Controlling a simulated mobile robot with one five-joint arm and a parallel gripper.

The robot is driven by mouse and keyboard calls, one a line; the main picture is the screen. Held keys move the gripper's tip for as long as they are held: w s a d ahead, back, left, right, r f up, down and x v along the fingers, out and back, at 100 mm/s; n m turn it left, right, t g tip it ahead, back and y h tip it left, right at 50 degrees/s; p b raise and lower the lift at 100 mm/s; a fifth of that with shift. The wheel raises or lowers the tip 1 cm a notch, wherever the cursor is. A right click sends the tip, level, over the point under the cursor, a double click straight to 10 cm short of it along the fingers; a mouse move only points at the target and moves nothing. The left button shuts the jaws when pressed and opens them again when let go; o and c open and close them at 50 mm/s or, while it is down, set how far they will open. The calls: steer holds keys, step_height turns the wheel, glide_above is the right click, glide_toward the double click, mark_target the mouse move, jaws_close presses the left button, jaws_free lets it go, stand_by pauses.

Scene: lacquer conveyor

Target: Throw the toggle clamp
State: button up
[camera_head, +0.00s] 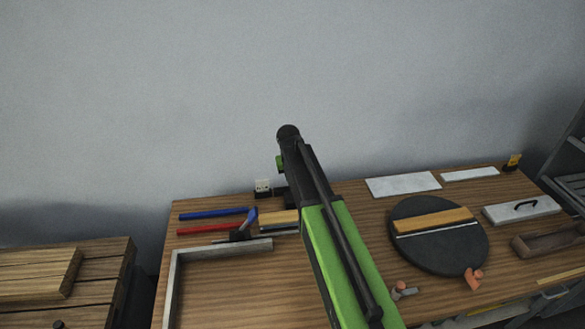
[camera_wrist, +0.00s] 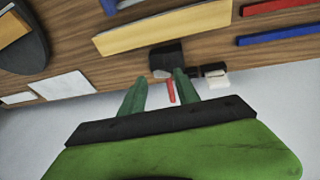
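What looks like the toggle clamp, a black block with a grey part (camera_wrist: 163,62) and a thin red handle (camera_wrist: 171,92), stands at the wall-side edge of the wooden workbench in the wrist view. In the head view a dark block (camera_head: 281,193) at the back edge, partly hidden by my arm, seems to be the same thing. My gripper (camera_wrist: 160,76) has two green fingers, set apart, one on each side of the red handle in the picture. A gap shows between handle and fingers; depth and contact are unclear. My fingers are not clear in the head view.
A white and black fixture (camera_wrist: 214,75) sits close beside the clamp; a pale wooden bar (camera_wrist: 150,30) lies on its other side. Blue (camera_head: 213,213) and red (camera_head: 210,228) bars lie left on the workbench (camera_head: 250,290). A black round plate (camera_head: 440,255) is right. The wall is close behind.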

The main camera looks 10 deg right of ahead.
steer(key=w+a+r+t+p, duration=0.1)
steer(key=w+a+r, duration=0.15)
steer(key=w, duration=0.75)
steer(key=shift+h, duration=0.3)
steer(key=b+x, duration=1)
steer(key=x, duration=0.1)
steer(key=d+b+x, duration=0.1)
steer(key=b+x, duration=0.5)
steer(key=shift+w+r, duration=0.15)
steer(key=shift+r, duration=0.2)
jaws_close()
